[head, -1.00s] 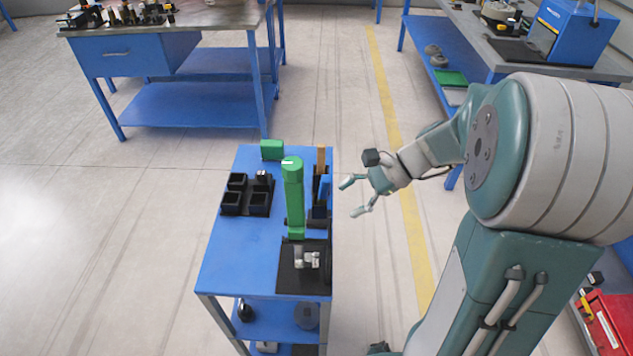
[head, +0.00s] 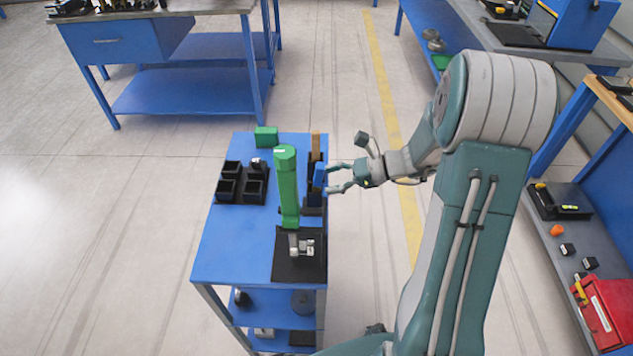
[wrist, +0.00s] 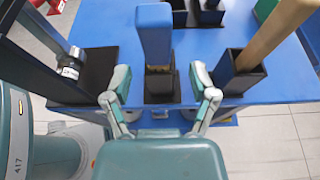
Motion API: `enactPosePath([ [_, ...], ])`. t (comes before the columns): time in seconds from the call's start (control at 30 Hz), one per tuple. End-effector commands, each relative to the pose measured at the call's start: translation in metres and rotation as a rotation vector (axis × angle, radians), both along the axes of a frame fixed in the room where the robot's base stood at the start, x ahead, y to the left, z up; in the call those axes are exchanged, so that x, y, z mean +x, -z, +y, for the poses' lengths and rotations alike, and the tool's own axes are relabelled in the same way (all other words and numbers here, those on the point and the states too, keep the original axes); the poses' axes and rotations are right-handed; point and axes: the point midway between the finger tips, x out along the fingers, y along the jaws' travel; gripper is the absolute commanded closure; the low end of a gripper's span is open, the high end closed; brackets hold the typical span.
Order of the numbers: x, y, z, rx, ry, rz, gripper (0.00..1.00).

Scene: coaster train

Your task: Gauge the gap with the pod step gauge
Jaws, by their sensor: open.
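A blue-handled upright tool (head: 319,176), possibly the pod step gauge, stands in a black holder near the right edge of the blue cart. In the wrist view the blue handle (wrist: 154,35) rises from its black socket (wrist: 161,86), just ahead of my gripper. My gripper (head: 332,180) is open and empty at the cart's right side, and its two fingers (wrist: 160,92) show left and right of the socket. I cannot tell whether they touch anything. No gap to gauge can be made out for certain.
A wooden-handled tool (wrist: 275,38) stands in a neighbouring holder, close to one finger. A tall green column (head: 287,185) stands on the cart (head: 228,242) by a black mat (head: 290,268) with a grey metal part. Black bins (head: 241,183) and a green box (head: 266,137) sit farther away.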

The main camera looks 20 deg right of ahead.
Motion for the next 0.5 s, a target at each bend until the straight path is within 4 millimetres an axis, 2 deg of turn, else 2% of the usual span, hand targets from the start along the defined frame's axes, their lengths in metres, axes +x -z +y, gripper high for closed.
enactPosePath([
  [0.03,0.002,0.004,0.009,0.002,-0.004,0.002,0.26],
  [0.2,0.008,0.013,0.030,0.000,-0.004,0.000,0.26],
  [0.5,0.010,0.015,0.035,-0.001,0.000,-0.001,0.26],
])
